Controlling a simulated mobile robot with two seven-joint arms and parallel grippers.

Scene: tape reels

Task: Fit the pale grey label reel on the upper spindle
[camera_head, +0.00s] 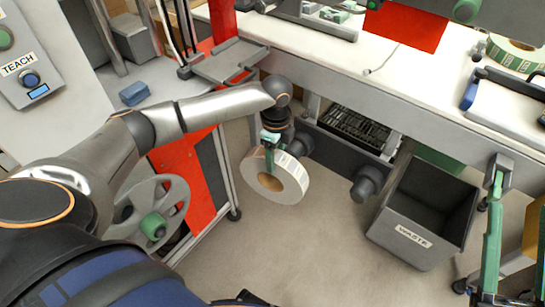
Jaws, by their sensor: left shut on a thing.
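The pale grey label reel (293,178) hangs below my left gripper (270,146), with its brown core facing me. My left gripper is shut on the reel's upper edge, in front of the bench's dark lower frame. The reel is held in the air above the floor. I cannot tell for sure which part is the upper spindle. A green hub (466,10) shows at the top right edge, and another green hub (153,226) sits in a grey spoked wheel (176,204) at lower left.
A dark waste bin (412,247) stands right of the reel. Two dark cylinders (366,186) stick out near the bench frame. The white bench (420,85) carries a green-labelled reel (515,52). A blue block (134,92) lies on the left table. The floor below the reel is clear.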

